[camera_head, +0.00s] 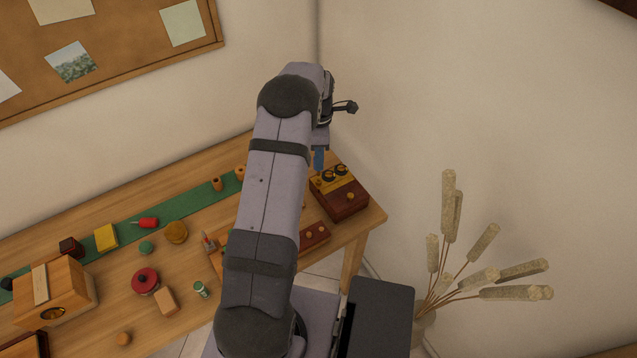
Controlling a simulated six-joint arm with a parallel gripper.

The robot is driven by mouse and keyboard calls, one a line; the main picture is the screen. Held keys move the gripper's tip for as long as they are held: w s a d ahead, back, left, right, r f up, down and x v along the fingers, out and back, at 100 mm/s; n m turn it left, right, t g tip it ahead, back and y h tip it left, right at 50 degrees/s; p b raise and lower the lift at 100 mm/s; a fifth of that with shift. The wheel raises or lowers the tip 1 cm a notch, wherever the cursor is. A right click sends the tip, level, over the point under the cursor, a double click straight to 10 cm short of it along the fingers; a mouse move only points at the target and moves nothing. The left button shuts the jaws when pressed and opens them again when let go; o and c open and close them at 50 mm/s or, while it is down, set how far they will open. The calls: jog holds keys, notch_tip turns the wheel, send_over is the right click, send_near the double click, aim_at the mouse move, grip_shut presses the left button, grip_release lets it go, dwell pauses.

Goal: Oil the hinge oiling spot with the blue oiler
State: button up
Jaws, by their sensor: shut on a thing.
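My gripper (320,147) is at the right end of the table, partly hidden by my arm. It is shut on the blue oiler (319,159), which points down. The oiler's tip is just above or at the back left edge of a dark reddish wooden box (347,205). That box has a yellow top panel with dark round parts (334,179). I cannot tell whether the tip touches it. The hinge oiling spot is too small to make out.
The wooden table (120,288) carries a green runner (195,205). A red tool (147,222), a yellow block (106,237), a round red lidded pot (145,281) and a wooden case (55,295) stand left. Dried stalks (450,225) rise beyond the table's right edge. My arm hides the table's middle.

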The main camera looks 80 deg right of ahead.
jog(key=shift+f+b, duration=0.5)
jog(key=shift+f, duration=0.4)
jog(key=shift+f+b, duration=0.45)
jog(key=shift+f, duration=0.2)
dwell(0.7)
jog(key=shift+r, duration=0.3)
jog(key=shift+r+p, duration=0.6)
jog(key=shift+r, duration=0.05)
dwell(0.7)
